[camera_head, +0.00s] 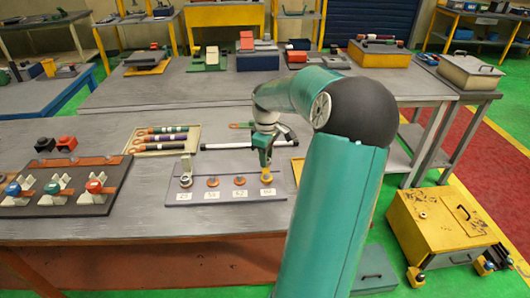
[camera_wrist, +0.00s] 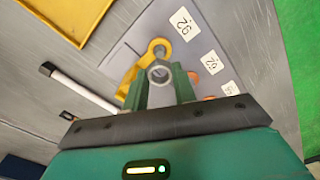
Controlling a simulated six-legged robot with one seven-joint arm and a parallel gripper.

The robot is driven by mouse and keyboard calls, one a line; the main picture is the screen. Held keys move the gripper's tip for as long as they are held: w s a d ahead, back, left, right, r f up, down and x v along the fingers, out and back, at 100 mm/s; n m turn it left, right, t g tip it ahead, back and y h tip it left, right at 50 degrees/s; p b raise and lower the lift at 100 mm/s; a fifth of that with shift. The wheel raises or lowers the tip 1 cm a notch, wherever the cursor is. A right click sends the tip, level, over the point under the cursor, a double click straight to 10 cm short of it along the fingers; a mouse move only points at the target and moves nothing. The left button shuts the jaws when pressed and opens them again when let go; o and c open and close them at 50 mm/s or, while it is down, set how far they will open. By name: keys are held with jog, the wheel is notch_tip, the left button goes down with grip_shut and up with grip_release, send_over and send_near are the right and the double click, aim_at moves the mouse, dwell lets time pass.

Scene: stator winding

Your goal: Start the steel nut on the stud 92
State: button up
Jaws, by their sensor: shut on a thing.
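My gripper (camera_head: 265,158) is above the right end of the grey stud board (camera_head: 225,194). In the wrist view, my gripper (camera_wrist: 161,85) has its green fingers shut on a steel nut (camera_wrist: 160,72), whose round hole shows. The label 92 (camera_wrist: 184,24) lies flat on the board just beyond. A yellow ring-ended piece (camera_wrist: 158,46) lies at that stud's place, behind the nut and partly hidden by the fingers. Stud 92 itself is hidden, and I cannot tell whether the nut touches it.
Copper-coloured rings (camera_head: 239,180) sit at the middle positions of the board, and a taller pale post (camera_head: 186,170) stands at its left end. A tray of coloured rods (camera_head: 163,139) is behind. A fixture board (camera_head: 75,187) stands left. A white-and-black bar (camera_head: 232,146) lies behind my gripper.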

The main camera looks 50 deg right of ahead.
aim_at(267, 174)
jog(key=shift+s+f, duration=0.15)
jog(key=shift+f, duration=2.05)
jog(key=shift+f, duration=0.85)
dwell(0.9)
jog(key=shift+a+m, duration=0.1)
jog(key=shift+m, duration=1.1)
jog(key=m, duration=0.4)
jog(key=o, duration=0.9)
jog(key=shift+o, duration=0.2)
jog(key=shift+r, duration=0.1)
